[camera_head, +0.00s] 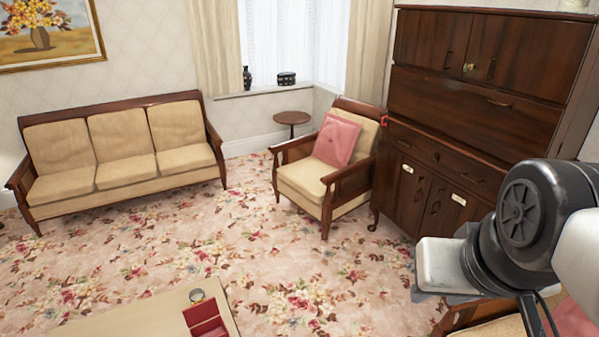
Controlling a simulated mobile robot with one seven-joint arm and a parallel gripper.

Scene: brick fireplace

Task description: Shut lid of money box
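The money box (206,319) is a small red box at the bottom edge of the view. It sits on a pale table top (130,320), and its lower part is cut off by the frame. It looks open, with a darker red inside and a raised red panel at its far side, though it is too small to be sure. My arm comes in from the right, far from the box. A pale block with a dark underside shows at its end, where my gripper (440,270) seems to be. I cannot make out its fingers.
A beige sofa (120,150) stands at the left, an armchair (305,180) with a pink cushion (337,140) in the middle, and a dark cabinet (470,110) at the right. The floral carpet (250,250) between is clear.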

